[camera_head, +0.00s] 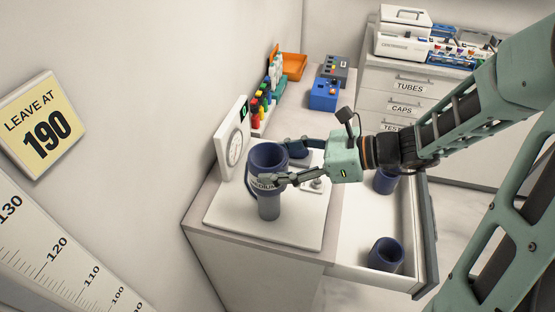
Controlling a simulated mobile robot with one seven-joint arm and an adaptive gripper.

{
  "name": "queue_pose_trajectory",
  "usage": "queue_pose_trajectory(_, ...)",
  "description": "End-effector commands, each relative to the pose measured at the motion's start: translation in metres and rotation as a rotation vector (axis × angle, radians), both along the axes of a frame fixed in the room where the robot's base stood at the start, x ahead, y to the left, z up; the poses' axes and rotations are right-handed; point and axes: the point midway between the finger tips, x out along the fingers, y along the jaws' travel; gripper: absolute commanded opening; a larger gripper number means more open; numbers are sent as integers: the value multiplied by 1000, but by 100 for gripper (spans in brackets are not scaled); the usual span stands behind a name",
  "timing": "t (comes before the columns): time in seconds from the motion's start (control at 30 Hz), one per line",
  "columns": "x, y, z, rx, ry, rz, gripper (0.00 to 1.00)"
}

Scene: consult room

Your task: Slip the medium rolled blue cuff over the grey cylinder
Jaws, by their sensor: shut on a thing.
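My gripper (270,163) reaches in from the right and is shut on the blue rolled cuff (267,157). One finger lies along the cuff's near side and the other along its far side. The cuff is upright, with its open top facing up and a partly covered white label on its front. The grey cylinder (268,209) stands upright on a white base plate (300,230), directly below the cuff in the picture. Its lower part shows; its top is hidden by the cuff. I cannot tell whether the cuff is around the top or just above it.
A white dial gauge (234,142) stands behind the cuff. The open drawer (349,259) at right holds blue cuffs, one near (386,254) and one farther back (385,182). Coloured bottles (262,103), a blue box (324,94) and an orange bin (292,66) stand behind.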

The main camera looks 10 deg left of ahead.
Motion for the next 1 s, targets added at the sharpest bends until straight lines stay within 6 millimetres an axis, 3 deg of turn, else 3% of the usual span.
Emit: queue_pose_trajectory(1.0, 0, 0, -11, 1, 0, 1, 34)
